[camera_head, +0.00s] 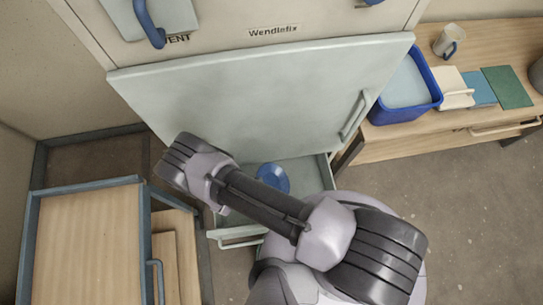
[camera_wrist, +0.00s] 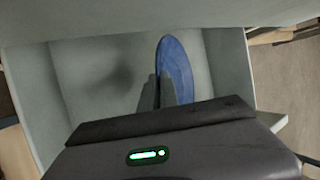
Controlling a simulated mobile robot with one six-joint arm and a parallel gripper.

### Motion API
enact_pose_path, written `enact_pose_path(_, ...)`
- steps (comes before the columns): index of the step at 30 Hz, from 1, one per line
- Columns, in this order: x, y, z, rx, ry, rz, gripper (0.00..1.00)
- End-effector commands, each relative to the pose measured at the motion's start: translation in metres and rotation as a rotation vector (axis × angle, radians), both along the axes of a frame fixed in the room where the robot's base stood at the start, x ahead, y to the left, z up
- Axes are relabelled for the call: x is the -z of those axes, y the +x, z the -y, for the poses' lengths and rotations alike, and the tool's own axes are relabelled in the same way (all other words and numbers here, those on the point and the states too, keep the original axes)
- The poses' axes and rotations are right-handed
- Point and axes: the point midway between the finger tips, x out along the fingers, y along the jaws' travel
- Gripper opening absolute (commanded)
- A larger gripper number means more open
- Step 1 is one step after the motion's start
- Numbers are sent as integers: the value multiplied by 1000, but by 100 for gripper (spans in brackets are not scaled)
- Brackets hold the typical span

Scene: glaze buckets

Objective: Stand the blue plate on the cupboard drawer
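The blue plate (camera_head: 272,178) is in the pulled-out cupboard drawer (camera_head: 240,233). In the wrist view the blue plate (camera_wrist: 178,68) shows as a narrow, tall oval, steeply tilted or on edge, its near end hidden behind my gripper's dark body. A grey shape like a finger lies against the plate's left side. My gripper points into the drawer (camera_wrist: 75,85).
The cupboard's pale door (camera_head: 250,95) is just above the drawer. A wooden-topped unit (camera_head: 85,245) stands at the left. On the right bench (camera_head: 400,148) are a blue tub (camera_head: 435,100), a mug (camera_head: 447,40) and flat coloured boards (camera_head: 507,87). Floor is clear at lower right.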

Motion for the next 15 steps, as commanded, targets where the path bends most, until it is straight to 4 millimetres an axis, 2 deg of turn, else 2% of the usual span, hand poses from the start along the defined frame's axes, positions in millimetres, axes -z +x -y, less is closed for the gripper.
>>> enact_pose_path(3,33,0,0,-15,3,-1,0)
enact_pose_path(6,55,0,0,-14,3,0,0)
enact_pose_path(11,75,0,0,-14,2,-1,0)
enact_pose_path(15,101,0,0,-13,2,-1,0)
